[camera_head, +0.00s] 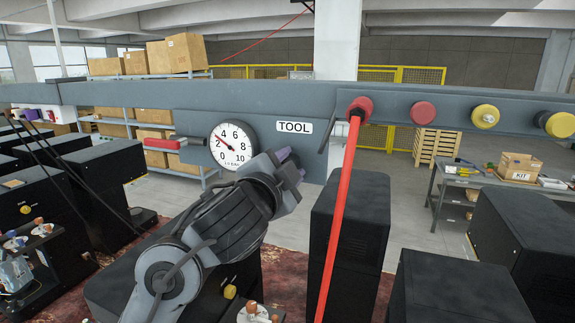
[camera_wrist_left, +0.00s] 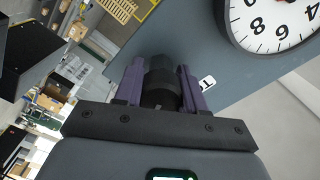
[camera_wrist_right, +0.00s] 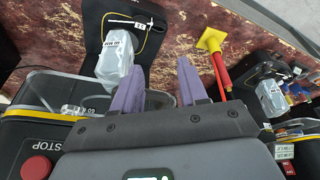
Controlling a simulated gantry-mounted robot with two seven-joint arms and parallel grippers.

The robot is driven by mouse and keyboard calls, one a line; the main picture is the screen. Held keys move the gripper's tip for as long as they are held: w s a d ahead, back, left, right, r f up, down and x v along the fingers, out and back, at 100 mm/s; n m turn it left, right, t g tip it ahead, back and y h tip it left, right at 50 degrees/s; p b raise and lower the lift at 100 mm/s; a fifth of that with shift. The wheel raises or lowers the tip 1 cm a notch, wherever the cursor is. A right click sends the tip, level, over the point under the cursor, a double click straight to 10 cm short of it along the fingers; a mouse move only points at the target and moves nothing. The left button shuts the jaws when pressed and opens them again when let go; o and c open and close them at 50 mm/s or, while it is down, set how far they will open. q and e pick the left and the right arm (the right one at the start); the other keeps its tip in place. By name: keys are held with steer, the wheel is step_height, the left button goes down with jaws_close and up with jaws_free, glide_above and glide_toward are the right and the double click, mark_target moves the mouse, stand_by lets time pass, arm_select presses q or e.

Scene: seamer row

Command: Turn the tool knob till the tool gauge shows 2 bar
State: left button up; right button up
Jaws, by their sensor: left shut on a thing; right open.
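The tool gauge (camera_head: 231,146) is a round white dial on the grey rail, beside the TOOL label (camera_head: 294,127). Its red needle points to the upper left, near the 2; I cannot read it more exactly. The gauge also shows in part in the left wrist view (camera_wrist_left: 272,22), with its needle mostly cut off. My left gripper (camera_head: 289,163) is at the rail, just right of the gauge. In the left wrist view its purple fingers are shut on the black tool knob (camera_wrist_left: 160,88). The head view hides the knob. My right gripper (camera_wrist_right: 158,82) is open and empty.
A red hose (camera_head: 341,215) hangs from a red fitting on the rail. A red handle (camera_head: 166,143) sticks out left of the gauge. Black machines (camera_head: 345,230) stand below.

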arm_select(q)
steer(key=shift+s+d+n, duration=0.1)
steer(key=shift+d+n, duration=0.05)
steer(key=shift+n, duration=0.55)
steer(key=shift+r, duration=0.1)
steer(key=o, duration=1.1)
steer(key=shift+c, duration=0.2)
